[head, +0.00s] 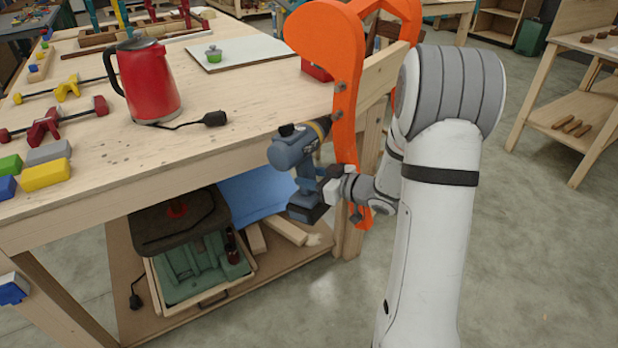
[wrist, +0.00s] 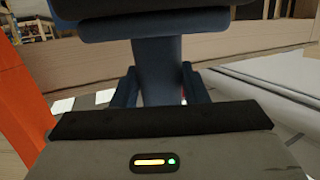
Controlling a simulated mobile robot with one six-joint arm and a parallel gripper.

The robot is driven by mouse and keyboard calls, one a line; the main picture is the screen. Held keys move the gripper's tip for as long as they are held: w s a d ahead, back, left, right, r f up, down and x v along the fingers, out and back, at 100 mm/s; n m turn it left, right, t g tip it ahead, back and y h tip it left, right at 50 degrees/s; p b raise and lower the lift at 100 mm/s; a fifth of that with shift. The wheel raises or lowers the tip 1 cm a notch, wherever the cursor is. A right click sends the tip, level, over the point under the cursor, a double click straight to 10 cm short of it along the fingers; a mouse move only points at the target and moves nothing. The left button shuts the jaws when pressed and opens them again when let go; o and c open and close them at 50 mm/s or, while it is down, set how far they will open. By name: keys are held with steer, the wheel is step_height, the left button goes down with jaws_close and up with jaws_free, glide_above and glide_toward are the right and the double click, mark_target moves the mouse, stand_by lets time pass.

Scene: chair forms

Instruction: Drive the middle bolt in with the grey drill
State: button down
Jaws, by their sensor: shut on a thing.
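The drill (head: 294,152), blue-grey with a dark battery base, is held upright in my gripper (head: 332,186), which is shut on its handle. The handle also fills the middle of the wrist view (wrist: 158,72). The drill's nose points right, toward the orange chair form (head: 338,50). The middle bolt (head: 338,115) shows as a small grey head on the form's edge, close to the drill's tip. I cannot tell whether they touch. An upper bolt (head: 340,87) sits above it, and a lower bolt (head: 356,215) shows near my wrist.
The workbench (head: 240,140) lies left of and behind the drill, with a red kettle (head: 148,80), a black plug (head: 214,118) and clamps on top.

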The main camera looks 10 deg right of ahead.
steer(key=shift+w+d+r, duration=0.2)
steer(key=shift+d, duration=0.2)
stand_by(0.7)
steer(key=shift+w+d+p, duration=1.3)
steer(key=shift+w+d, duration=0.2)
steer(key=shift+d, duration=0.15)
stand_by(4.2)
steer(key=shift+s+a, duration=0.1)
steer(key=shift+s+a+b, duration=0.35)
steer(key=shift+s+a, duration=1.55)
steer(key=shift+a, duration=0.25)
